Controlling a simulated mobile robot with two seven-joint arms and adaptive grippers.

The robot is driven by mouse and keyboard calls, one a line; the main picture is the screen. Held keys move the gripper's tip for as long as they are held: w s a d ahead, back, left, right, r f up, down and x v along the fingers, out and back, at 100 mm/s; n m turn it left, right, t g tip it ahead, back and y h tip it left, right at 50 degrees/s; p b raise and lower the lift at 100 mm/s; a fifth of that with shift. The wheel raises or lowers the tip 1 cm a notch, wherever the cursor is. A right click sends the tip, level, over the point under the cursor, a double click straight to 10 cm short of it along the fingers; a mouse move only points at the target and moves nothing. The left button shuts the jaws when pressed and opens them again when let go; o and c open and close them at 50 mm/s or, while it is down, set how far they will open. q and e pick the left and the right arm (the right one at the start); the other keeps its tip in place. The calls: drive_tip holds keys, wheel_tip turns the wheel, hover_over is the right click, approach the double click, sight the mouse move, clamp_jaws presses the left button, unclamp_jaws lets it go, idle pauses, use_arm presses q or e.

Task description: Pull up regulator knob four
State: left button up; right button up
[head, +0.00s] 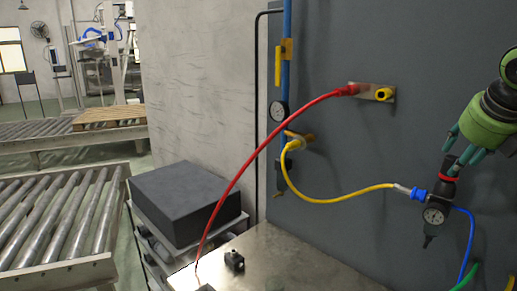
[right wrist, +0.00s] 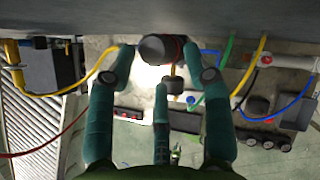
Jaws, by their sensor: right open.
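A dark regulator with a red ring (head: 449,178) hangs on the grey panel at the right of the head view, with a round gauge (head: 436,214) below the ring. I see no number on it. In the right wrist view its dark round knob (right wrist: 158,48) has a red edge at the right. My right gripper (head: 463,148) is open, its teal fingertips at the regulator's top. In the right wrist view the gripper (right wrist: 158,62) has fingertips on both sides of the knob and one below; contact is unclear. The fingers partly hide the knob in the head view. My left gripper is out of view.
A yellow hose (head: 345,199) runs left from the regulator's blue fitting (head: 418,194). A red hose (head: 245,165) arcs down to the steel bench (head: 275,255). Another gauge (head: 278,111) and a yellow lever (head: 279,62) sit on the blue pipe. A black box (head: 185,202) stands left.

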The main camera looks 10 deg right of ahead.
drive_tip(key=shift+p+v, duration=0.35)
drive_tip(key=shift+v, duration=1.55)
